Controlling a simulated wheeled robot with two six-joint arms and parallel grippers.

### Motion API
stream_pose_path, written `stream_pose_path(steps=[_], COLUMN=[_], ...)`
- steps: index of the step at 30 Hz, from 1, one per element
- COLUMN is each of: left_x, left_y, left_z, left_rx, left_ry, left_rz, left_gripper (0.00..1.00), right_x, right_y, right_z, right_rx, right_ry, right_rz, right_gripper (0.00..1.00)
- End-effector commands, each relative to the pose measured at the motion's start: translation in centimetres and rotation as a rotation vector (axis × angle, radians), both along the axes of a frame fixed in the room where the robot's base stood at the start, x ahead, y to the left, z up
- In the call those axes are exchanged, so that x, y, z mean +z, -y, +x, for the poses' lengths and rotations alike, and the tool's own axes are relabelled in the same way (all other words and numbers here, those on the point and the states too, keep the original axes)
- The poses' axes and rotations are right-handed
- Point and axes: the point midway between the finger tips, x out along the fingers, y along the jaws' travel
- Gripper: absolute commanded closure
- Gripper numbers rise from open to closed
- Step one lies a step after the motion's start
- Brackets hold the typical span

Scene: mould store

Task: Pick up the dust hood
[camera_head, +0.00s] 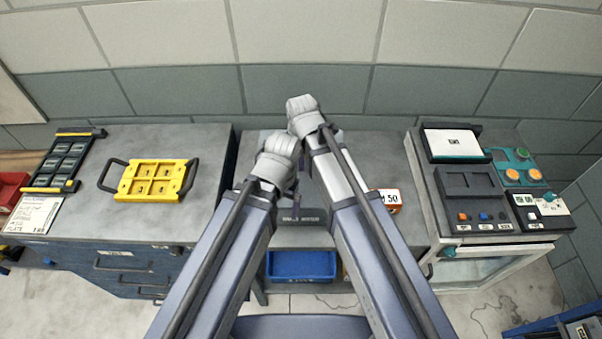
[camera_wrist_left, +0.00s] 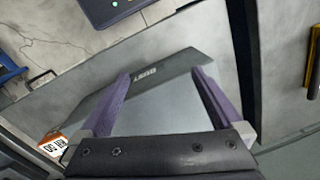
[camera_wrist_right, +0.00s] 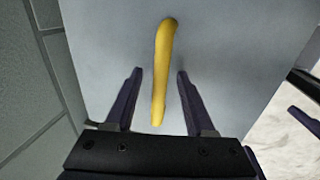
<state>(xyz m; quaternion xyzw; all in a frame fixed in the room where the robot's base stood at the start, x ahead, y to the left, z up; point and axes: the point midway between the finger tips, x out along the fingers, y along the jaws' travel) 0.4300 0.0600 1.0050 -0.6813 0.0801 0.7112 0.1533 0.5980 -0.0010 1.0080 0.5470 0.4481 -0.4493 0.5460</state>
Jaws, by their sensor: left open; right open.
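A yellow bar (camera_wrist_right: 161,75) stands out over a plain grey surface in the right wrist view; it looks like a handle. My right gripper (camera_wrist_right: 158,72) is open, with one finger on each side of the bar and gaps showing. My left gripper (camera_wrist_left: 161,73) is open over a grey panel (camera_wrist_left: 150,100) with a small label, with nothing held between its fingers. I cannot tell whether this panel belongs to the dust hood. In the head view my arms cover most of the middle bench, and a dark labelled edge (camera_head: 302,214) shows between them.
An orange-and-white box (camera_head: 389,199) stands right of my arms. A blue bin (camera_head: 301,264) is below the bench front. A yellow mould frame (camera_head: 153,181) lies on the left cabinet. Control units (camera_head: 470,196) stand on the right cabinet. A block wall (camera_head: 310,60) closes the back.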

Motion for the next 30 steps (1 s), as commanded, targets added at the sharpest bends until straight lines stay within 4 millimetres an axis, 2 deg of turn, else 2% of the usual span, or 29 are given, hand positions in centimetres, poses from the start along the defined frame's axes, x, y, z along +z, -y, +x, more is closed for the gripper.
stream_pose_path(steps=[4,18,30], left_x=[0.14,0.13,0.15], left_y=[0.0,0.0,0.0], left_z=[0.0,0.0,0.0], left_rx=[0.0,0.0,0.0], left_ry=[0.0,0.0,0.0], left_rz=[0.0,0.0,0.0], left_gripper=[0.0,0.0,0.0], right_x=[0.14,0.13,0.15], right_y=[0.01,0.0,0.0], right_z=[-0.01,-0.02,-0.01], right_rx=[0.0,0.0,0.0], right_ry=[0.0,0.0,0.0], right_rz=[0.0,0.0,0.0], right_gripper=[0.46,0.99,1.0])
